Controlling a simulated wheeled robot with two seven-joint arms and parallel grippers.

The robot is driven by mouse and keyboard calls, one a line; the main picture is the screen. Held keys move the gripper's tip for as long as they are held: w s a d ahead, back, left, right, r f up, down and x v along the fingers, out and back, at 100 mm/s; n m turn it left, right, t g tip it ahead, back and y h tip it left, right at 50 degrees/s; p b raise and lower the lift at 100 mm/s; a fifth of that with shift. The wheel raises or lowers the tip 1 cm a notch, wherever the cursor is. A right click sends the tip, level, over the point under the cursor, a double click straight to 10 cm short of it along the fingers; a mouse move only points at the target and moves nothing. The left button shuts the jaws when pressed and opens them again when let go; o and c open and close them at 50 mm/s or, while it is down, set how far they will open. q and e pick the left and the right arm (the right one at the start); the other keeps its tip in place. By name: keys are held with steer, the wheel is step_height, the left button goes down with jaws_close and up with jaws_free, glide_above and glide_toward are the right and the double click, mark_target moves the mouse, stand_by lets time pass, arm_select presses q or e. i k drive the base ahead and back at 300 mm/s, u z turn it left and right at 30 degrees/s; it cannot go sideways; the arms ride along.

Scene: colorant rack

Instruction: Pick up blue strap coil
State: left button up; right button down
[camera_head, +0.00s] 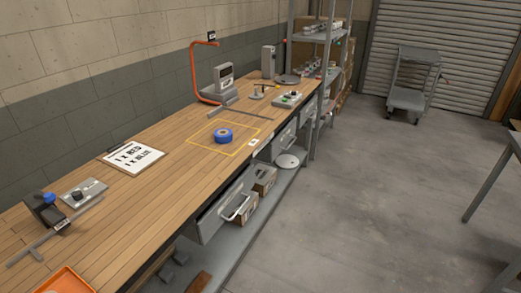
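A blue strap coil (223,136) lies flat on the wooden workbench (170,185), inside a yellow outlined square (201,140). Its centre hole looks tan. Nothing touches or covers it. Neither of my grippers shows in the head view.
A clipboard sign reading "1 x RED, 1 x BLUE" (133,158) lies left of the coil. An orange tray (65,282) and a device with a blue part (45,207) are at the near left. A grey machine (224,83) stands behind. Open drawer (226,208) juts out; floor (370,200) is clear.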

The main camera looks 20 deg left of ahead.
mark_target(223, 136)
steer(key=z, duration=0.8)
steer(key=i, duration=2)
steer(key=u, duration=0.95)
steer(key=i, duration=1.35)
steer(key=u, duration=1.2)
